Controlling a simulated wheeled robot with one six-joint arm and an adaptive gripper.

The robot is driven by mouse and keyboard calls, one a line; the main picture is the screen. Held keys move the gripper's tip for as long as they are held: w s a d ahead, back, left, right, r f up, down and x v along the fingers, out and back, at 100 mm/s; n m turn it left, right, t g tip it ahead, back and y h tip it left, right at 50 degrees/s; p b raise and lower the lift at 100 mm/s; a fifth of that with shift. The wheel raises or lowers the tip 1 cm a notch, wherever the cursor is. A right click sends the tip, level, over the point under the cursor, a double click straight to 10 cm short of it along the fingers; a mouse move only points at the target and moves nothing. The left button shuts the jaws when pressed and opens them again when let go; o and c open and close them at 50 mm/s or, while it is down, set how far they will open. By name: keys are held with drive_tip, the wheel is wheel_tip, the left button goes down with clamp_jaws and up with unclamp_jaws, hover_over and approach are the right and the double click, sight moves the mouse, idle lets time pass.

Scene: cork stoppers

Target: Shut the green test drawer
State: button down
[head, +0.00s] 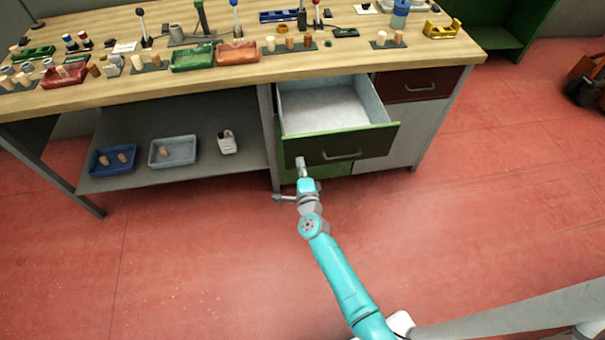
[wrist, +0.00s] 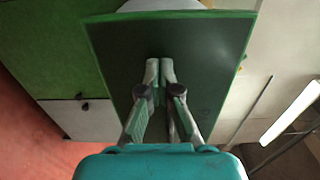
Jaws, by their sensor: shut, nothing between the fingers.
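The green test drawer (head: 337,147) is pulled out from under the workbench in the head view, and its white inside looks empty. Its dark green front has a grey bar handle (head: 341,156). In the wrist view the drawer front (wrist: 205,65) fills the middle. My gripper (head: 300,163) is shut and empty at the left part of the drawer front. In the wrist view its fingertips (wrist: 160,68) point at the front panel, left of the handle in the head view. I cannot tell whether they touch it.
A dark red drawer (head: 412,86) beside it is closed. The bench top (head: 130,93) holds trays, corks and tools. A lower shelf (head: 190,180) on the left holds a blue tray (head: 112,160) and a grey tray (head: 172,151). The red floor in front is clear.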

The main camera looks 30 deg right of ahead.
drive_tip(key=shift+w+d, duration=0.1)
drive_tip(key=shift+w, duration=0.25)
